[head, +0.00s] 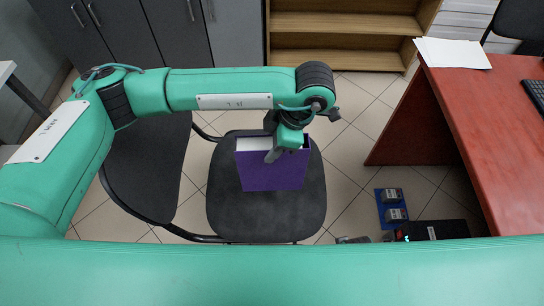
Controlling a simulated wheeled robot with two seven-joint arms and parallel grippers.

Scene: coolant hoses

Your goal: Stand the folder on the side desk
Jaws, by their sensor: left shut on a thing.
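A purple folder (272,172) with white pages along its top edge is upright over the seat of a black chair. My left gripper (274,154) is shut on its top edge; I cannot tell whether the folder touches the seat. A red-brown desk (478,130) stands at the right; I cannot tell whether it is the side desk. A light table edge (6,72) also shows at the far left. My right gripper is not in view.
The black chair (225,205) stands below the folder, with another dark chair part (150,165) to its left. White papers (452,53) and a keyboard (536,93) lie on the red-brown desk. A wooden shelf (345,22) and grey cabinets (120,35) stand behind.

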